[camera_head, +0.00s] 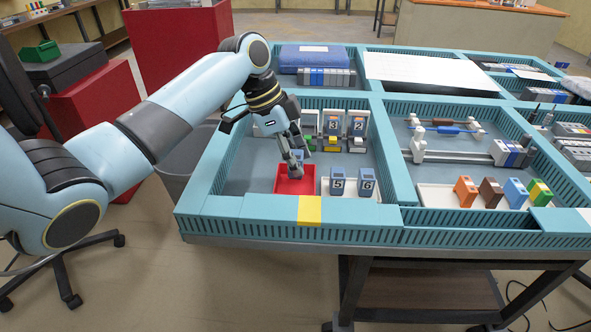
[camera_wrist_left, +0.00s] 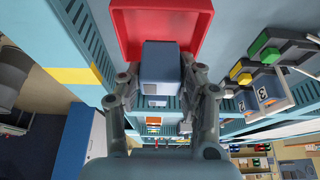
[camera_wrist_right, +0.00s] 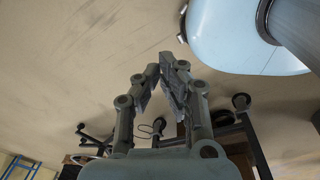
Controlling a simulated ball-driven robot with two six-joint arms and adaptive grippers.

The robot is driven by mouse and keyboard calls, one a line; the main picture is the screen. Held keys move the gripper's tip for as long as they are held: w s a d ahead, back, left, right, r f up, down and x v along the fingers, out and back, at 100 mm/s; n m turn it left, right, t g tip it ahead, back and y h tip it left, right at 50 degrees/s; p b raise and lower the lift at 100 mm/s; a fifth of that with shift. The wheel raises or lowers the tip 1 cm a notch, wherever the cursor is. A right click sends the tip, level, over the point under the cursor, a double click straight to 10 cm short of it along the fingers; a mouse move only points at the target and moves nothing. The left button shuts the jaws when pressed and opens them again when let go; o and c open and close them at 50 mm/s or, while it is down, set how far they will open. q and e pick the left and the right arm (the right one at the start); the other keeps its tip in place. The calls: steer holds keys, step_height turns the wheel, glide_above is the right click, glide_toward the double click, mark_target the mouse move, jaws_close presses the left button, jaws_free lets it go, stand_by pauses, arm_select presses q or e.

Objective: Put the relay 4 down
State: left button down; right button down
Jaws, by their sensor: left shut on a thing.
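My left gripper (camera_head: 294,160) is shut on a blue-grey block, the relay (camera_wrist_left: 161,66), whose number I cannot read. In the left wrist view the relay is between the two fingers and in front of the red tray (camera_wrist_left: 125,22). In the head view the gripper points down over the red tray (camera_head: 290,186), and the fingers mostly hide the relay. I cannot tell whether the relay touches the tray floor. My right gripper (camera_wrist_right: 160,70) is away from the table, its fingertips close together with nothing between them.
Relays 5 (camera_head: 337,186) and 6 (camera_head: 367,183) stand on a white tray just right of the red tray. Behind them are relays 3 (camera_head: 333,124) and 2 (camera_head: 357,125) in sockets. Teal walls (camera_head: 255,206) with a yellow patch (camera_head: 309,210) border the compartment.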

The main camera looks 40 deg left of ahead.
arm_select(q)
step_height(320, 180, down, 4)
steer(key=shift+r, duration=0.15)
arm_select(e)
steer(key=shift+w, duration=0.75)
steer(key=shift+d, duration=0.1)
arm_select(q)
steer(key=c, duration=1.1)
jaws_free()
steer(key=shift+f, duration=0.2)
arm_select(e)
steer(key=shift+s+d, duration=0.1)
arm_select(q)
steer(key=shift+a+r, duration=0.1)
steer(key=shift+r, duration=0.25)
steer(key=v, duration=1.1)
steer(key=shift+s+a+r, duration=0.1)
steer(key=shift+s+r, duration=0.05)
steer(key=shift+r, duration=0.1)
arm_select(e)
steer(key=shift+s+a+r, duration=0.1)
steer(key=shift+a, duration=0.1)
